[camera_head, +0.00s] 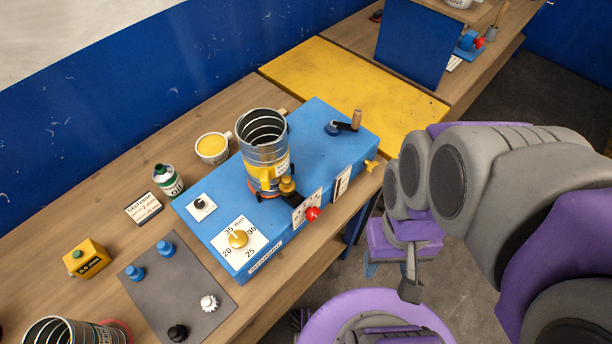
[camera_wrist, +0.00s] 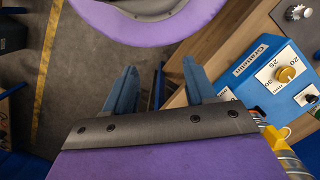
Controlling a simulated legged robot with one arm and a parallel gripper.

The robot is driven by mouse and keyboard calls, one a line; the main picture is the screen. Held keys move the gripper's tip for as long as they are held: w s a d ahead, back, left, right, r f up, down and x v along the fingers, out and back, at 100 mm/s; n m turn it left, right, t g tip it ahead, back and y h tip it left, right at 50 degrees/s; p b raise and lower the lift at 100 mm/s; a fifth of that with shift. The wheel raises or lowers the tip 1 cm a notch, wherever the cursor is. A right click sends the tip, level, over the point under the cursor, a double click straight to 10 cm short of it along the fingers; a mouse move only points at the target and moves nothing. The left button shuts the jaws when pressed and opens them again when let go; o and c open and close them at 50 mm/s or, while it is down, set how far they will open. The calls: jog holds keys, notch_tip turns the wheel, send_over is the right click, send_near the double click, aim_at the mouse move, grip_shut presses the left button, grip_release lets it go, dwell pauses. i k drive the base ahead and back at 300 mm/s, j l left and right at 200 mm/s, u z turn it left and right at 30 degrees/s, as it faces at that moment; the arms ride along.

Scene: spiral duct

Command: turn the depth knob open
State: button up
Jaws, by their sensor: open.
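A blue machine (camera_head: 330,160) on the wooden bench carries several controls, and I cannot tell which is the depth knob. A small black knob (camera_head: 200,203) sits on a white plate on the left. A red knob (camera_head: 312,214) is on the front edge by a marked plate. A metal spiral duct (camera_head: 264,140) stands upright on the machine. My gripper (camera_wrist: 159,66) is open and empty, off the bench's front side, apart from the machine.
A crank with a wooden handle (camera_head: 350,121) stands on the machine's right. A grey mat (camera_head: 180,285) with several knobs lies left. Floor is free before the bench.

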aim_at(312, 213)
jog(key=k+u, duration=0.15)
jog(key=k, duration=0.45)
jog(key=k+j+u, duration=0.15)
jog(key=k, duration=0.45)
